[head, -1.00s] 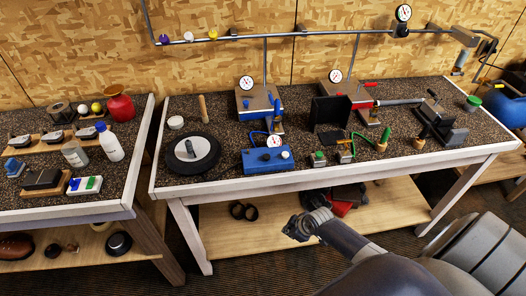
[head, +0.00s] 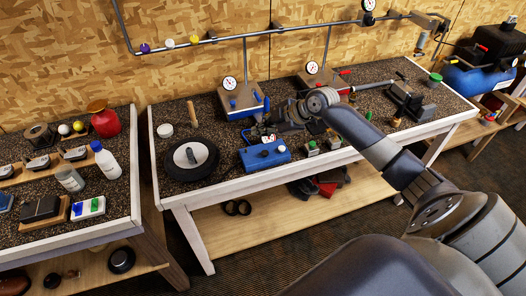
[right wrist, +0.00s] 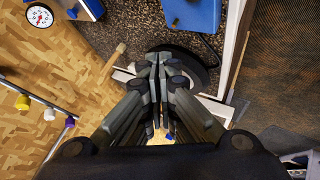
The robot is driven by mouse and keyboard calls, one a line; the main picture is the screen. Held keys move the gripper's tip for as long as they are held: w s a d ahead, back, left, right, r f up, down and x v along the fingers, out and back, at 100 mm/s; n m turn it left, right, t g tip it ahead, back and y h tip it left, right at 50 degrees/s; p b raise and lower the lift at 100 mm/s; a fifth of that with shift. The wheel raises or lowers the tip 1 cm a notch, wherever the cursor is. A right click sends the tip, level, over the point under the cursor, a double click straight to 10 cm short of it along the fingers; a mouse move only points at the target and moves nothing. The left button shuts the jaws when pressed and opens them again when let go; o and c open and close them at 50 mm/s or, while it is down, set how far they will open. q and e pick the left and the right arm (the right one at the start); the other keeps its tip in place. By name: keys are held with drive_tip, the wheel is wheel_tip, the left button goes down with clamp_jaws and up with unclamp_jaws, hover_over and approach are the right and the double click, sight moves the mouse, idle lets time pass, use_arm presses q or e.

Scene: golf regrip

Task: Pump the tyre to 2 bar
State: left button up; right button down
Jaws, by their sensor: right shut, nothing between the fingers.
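The black tyre (head: 191,174) with a pale hub lies flat on the left part of the dark speckled workbench. A blue box (head: 254,160) with a knob on top stands to its right, and a small gauge (head: 268,139) shows behind the box, partly covered. My right gripper (head: 252,131) is above the bench, behind the blue box and right of the tyre. Its fingers are shut and empty. In the right wrist view the closed fingertips (right wrist: 159,57) overlap the tyre (right wrist: 205,72), with the blue box (right wrist: 192,14) beyond. My left gripper is out of view.
Two gauge stands (head: 240,99) are at the back. A wooden-handled tool (head: 192,113) and white lid (head: 165,131) lie behind the tyre. Small blocks (head: 310,148) sit right of the blue box. A pipe (head: 240,37) crosses the wall. A second table with bottles (head: 107,162) is left.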

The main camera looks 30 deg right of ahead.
sight(264, 154)
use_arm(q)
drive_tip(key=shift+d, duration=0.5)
use_arm(e)
drive_tip(key=shift+w+d+r, duration=0.25)
drive_tip(key=shift+d+r, duration=0.3)
drive_tip(key=shift+r, duration=0.1)
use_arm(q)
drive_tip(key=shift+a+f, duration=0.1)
use_arm(e)
drive_tip(key=shift+f, duration=0.2)
use_arm(q)
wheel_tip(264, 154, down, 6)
drive_tip(key=b, duration=0.6)
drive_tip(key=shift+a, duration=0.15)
use_arm(e)
wheel_tip(264, 154, down, 9)
drive_tip(key=shift+r, duration=0.2)
use_arm(q)
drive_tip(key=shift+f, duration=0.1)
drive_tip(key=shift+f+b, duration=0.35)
drive_tip(key=shift+b, duration=0.2)
use_arm(e)
drive_tip(key=shift+f, duration=0.35)
